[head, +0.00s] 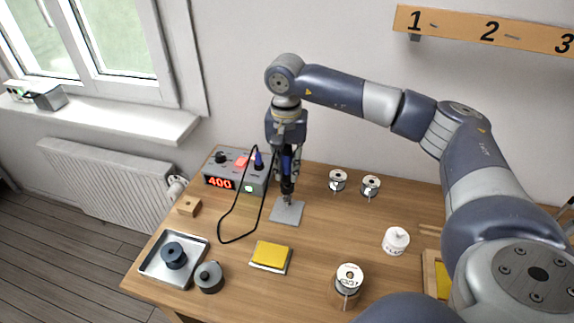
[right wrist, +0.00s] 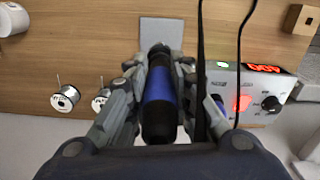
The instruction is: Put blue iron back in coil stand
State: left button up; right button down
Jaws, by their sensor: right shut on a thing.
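The blue iron (right wrist: 158,92) is held in my right gripper (head: 287,165), whose fingers close on it from both sides. In the head view it stands about upright above a grey square plate (head: 287,214). The plate also shows in the right wrist view (right wrist: 161,30). A small metallic part shows at the iron's lower end over the plate; I cannot tell whether it is the coil of the stand or the iron's tip, or whether they touch. My left gripper is not in view.
A station (head: 226,174) reading 400 stands behind left, with a black cable (head: 222,222) looping forward. A yellow sponge (head: 270,255), metal tray (head: 155,262), wire spools (head: 371,185) and a white jar (head: 396,240) surround the plate.

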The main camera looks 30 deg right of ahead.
aim_at(287, 146)
jog(key=shift+f+b, duration=0.6)
jog(key=shift+f, duration=0.2)
jog(key=c, duration=0.9)
grip_release()
jog(key=shift+o, duration=0.2)
jog(key=shift+r, duration=0.15)
jog(key=shift+r+p, duration=2.15)
jog(key=shift+r, duration=1.3)
jog(key=shift+f, duration=0.1)
